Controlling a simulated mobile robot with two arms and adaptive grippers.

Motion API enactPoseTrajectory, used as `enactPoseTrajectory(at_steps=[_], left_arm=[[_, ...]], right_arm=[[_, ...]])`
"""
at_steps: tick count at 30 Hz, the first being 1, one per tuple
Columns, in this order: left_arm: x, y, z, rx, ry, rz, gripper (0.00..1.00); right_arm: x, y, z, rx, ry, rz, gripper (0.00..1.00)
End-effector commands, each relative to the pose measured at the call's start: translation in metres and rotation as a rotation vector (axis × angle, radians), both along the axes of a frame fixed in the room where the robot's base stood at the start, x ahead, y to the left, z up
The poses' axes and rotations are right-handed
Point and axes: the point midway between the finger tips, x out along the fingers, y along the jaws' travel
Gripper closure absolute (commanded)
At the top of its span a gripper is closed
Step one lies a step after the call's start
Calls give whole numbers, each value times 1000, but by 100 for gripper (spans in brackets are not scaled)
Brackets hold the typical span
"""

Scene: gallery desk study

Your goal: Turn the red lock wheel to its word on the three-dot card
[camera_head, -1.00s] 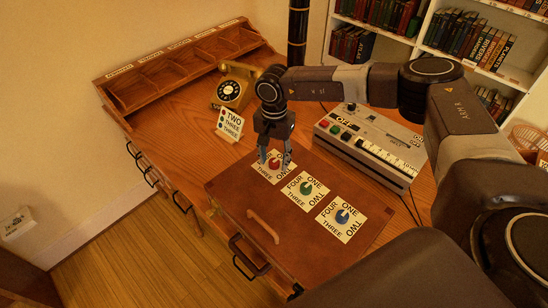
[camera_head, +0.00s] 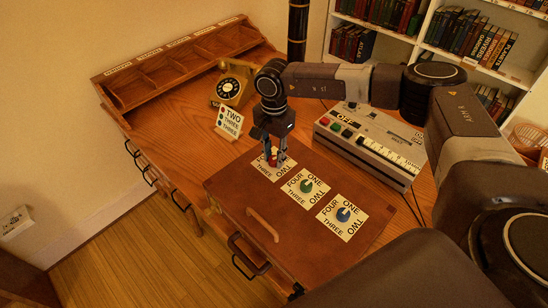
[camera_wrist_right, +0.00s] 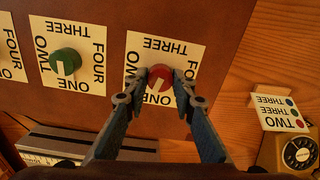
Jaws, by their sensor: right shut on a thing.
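The red lock wheel (camera_head: 273,156) sits on a white word plate (camera_head: 264,170) on the brown case lid (camera_head: 240,190). My right gripper (camera_head: 273,161) points down over it, shut on the wheel. In the right wrist view the fingertips (camera_wrist_right: 158,100) press on both sides of the red wheel (camera_wrist_right: 160,77). Its pale mark points towards ONE, though the fingers partly hide the plate. The three-dot card (camera_head: 229,123) stands behind the case. It reads TWO, THREE, THREE from top to bottom, with the red dot beside TWO (camera_wrist_right: 285,115). My left gripper is out of view.
The green wheel (camera_head: 306,186) and blue wheel (camera_head: 343,214) sit on similar plates beside the red one. A grey machine with coloured buttons (camera_head: 370,143) stands right of the case. A yellow telephone (camera_head: 232,86) and wooden pigeonholes (camera_head: 180,66) are at the back.

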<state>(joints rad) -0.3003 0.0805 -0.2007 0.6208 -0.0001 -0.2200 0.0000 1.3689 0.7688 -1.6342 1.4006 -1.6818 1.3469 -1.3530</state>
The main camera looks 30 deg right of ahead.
Motion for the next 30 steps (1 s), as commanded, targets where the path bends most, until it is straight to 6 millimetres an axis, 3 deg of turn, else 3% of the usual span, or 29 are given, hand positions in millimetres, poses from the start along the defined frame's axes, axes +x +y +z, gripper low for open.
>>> enactPoseTrajectory(at_steps=[30], left_arm=[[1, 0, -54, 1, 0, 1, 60]], right_arm=[[1, 0, -1, 2, -4, -958, 100]])
